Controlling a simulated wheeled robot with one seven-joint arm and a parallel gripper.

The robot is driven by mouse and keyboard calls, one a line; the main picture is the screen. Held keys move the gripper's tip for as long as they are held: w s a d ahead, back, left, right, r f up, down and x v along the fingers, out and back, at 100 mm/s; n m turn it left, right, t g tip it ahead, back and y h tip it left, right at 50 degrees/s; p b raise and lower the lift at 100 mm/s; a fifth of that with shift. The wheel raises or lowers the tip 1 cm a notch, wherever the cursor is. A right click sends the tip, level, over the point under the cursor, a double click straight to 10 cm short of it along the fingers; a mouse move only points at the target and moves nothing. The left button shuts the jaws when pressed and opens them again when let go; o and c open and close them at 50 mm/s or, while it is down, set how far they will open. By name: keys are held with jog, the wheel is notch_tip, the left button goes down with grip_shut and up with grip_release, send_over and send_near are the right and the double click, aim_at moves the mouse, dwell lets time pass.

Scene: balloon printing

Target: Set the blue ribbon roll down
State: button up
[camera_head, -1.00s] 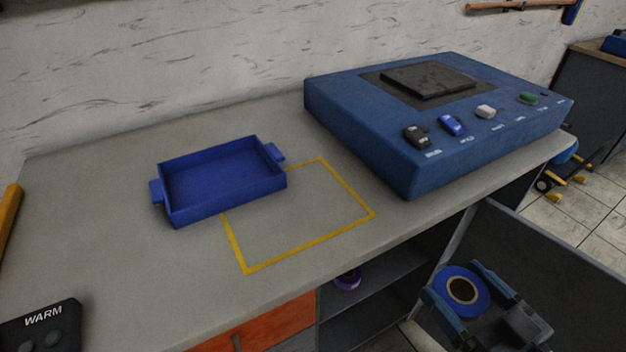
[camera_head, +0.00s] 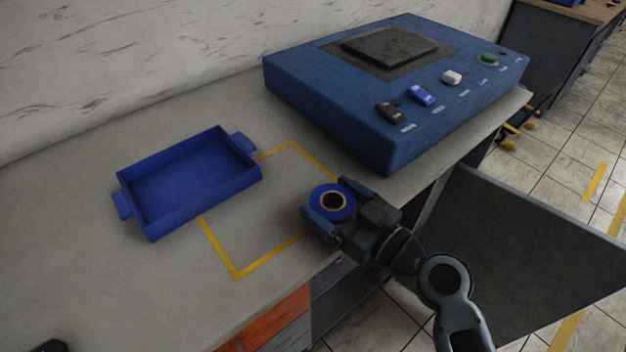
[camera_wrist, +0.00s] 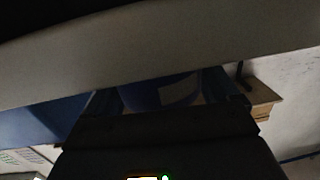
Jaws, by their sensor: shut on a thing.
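The blue ribbon roll (camera_head: 322,205), a blue ring with a dark, pale-rimmed hole, is in my gripper (camera_head: 336,206). My gripper is shut on it, one finger on each side. In the head view they show over the right part of the yellow taped outline (camera_head: 219,248) near the table's front edge. I cannot tell whether the roll touches the table. The wrist view is dark; a blue curved side of the roll (camera_wrist: 150,96) shows dimly between the fingers.
An empty blue tray (camera_head: 190,183) stands left of the outline and overlaps its left side. A blue machine (camera_head: 400,100) with several buttons stands at the back right. An open dark cabinet door (camera_head: 530,230) is to the right. Bare table lies at the left.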

aim_at(351, 216)
jog(key=p+x, duration=0.1)
jog(key=x, duration=0.3)
jog(key=shift+w+a+r, duration=0.15)
jog(key=shift+w+a, duration=0.1)
jog(key=shift+w, duration=0.1)
jog(key=shift+f, duration=0.2)
jog(key=shift+f, duration=0.2)
jog(key=o, duration=0.8)
jog(key=shift+r, duration=0.1)
jog(key=shift+r+p, duration=0.2)
jog(key=shift+p, duration=0.15)
jog(key=b+v, duration=0.1)
jog(key=v, duration=0.4)
jog(key=b+v, duration=0.1)
jog(key=v, duration=0.4)
jog(key=shift+s+d+f, duration=0.2)
jog(key=shift+s+d, duration=0.05)
jog(key=shift+b+v, duration=0.35)
jog(key=shift+v, duration=0.45)
jog(key=shift+r, duration=0.15)
